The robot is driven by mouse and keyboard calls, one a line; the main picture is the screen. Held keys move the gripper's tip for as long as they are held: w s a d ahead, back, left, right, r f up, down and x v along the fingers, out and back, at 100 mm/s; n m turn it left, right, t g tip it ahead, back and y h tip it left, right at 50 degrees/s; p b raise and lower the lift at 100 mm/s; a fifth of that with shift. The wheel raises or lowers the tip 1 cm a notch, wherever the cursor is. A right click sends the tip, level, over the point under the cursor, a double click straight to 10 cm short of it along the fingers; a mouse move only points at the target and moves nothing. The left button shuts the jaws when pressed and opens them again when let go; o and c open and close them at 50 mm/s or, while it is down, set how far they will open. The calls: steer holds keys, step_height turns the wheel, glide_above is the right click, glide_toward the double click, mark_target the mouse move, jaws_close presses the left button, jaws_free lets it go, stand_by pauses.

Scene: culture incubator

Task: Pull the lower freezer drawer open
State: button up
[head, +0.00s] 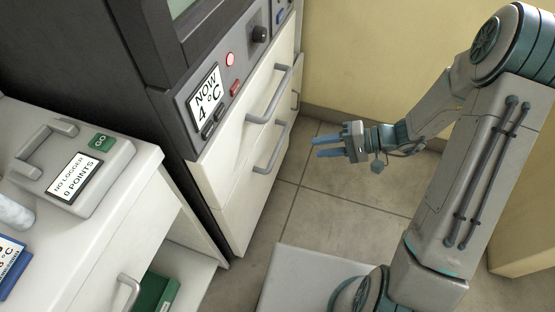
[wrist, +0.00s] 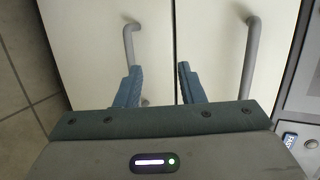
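The lower freezer drawer (head: 245,205) is a cream front low on the dark grey unit and looks shut. Its grey bar handle (head: 275,150) also shows in the wrist view (wrist: 130,45), in line with my left finger and partly hidden behind it. The upper drawer (head: 235,137) is above, with its own handle (head: 270,98); in the wrist view that handle (wrist: 251,58) is to the right. My gripper (head: 316,147) is open and empty, to the right of the lower handle with its fingers towards the drawers. The fingers (wrist: 158,78) look apart from both handles.
A display (head: 206,98) reading "NOW 4 °C" sits above the drawers. A white cabinet (head: 150,190) with a logger (head: 75,170) on top stands at left. The tiled floor (head: 330,205) before the drawers is clear. A yellow wall (head: 370,60) is behind.

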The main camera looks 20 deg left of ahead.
mark_target(278, 148)
steer(key=w+f+m+t+y+b, duration=0.2)
steer(key=w+f+t+b, duration=0.15)
steer(key=f, duration=0.75)
steer(key=shift+g, duration=0.35)
steer(key=b+x, duration=0.1)
steer(key=x, duration=0.3)
steer(key=b+x, duration=0.1)
steer(key=x, duration=0.4)
steer(key=b+x, duration=0.1)
steer(key=x, duration=0.4)
steer(key=shift+w+a+r, duration=0.3)
steer(key=shift+w+r, duration=0.05)
jaws_close()
